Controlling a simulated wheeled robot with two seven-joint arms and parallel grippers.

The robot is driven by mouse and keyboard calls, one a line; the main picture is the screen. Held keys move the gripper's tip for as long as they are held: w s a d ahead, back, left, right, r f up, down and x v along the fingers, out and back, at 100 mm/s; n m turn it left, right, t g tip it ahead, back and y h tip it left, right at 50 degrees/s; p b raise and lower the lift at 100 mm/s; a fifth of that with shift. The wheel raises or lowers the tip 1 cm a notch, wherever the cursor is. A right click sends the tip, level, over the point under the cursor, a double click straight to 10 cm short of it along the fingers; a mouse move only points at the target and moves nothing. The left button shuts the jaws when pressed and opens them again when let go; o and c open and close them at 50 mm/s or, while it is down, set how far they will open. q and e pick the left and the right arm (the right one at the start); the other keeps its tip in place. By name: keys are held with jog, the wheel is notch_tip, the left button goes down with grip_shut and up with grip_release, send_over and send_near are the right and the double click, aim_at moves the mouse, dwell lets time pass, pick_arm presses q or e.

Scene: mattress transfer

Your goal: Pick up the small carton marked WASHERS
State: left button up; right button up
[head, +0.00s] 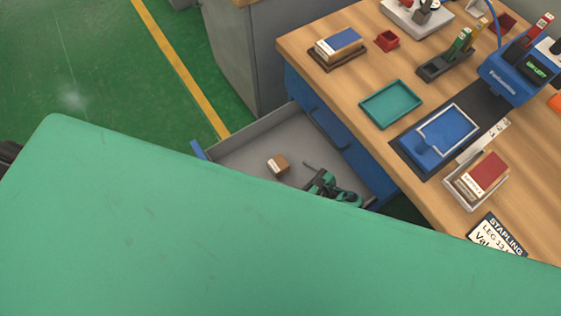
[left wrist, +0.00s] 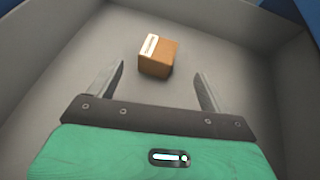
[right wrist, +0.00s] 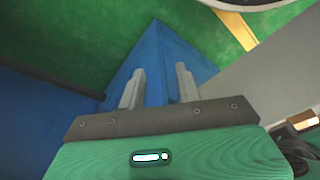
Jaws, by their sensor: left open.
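A small brown carton (head: 278,165) with a white label lies on the grey floor of an open drawer (head: 240,151). It also shows in the left wrist view (left wrist: 158,58), where the label print is too small to read. My left gripper (head: 309,177) is inside the drawer, to the right of the carton and apart from it. In the left wrist view its fingers (left wrist: 160,82) are spread and empty, with the carton beyond their tips.
Grey drawer walls surround the carton. The wooden worktop (head: 330,84) above holds a teal tray (head: 391,103), a blue fixture (head: 440,137) and a box with a red top (head: 485,171). The green floor (head: 60,50) at left is clear. The lower head view is blocked.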

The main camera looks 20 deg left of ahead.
aim_at(278, 163)
pick_arm(q)
jog(key=x, duration=0.7)
jog(key=shift+s+a+r+b, duration=0.1)
jog(key=shift+a+r+b, duration=0.1)
jog(key=shift+b, duration=0.1)
jog(key=shift+r, duration=0.1)
jog(key=c, duration=1.4)
pick_arm(e)
jog(key=shift+w+r, duration=0.15)
jog(key=shift+r, duration=0.6)
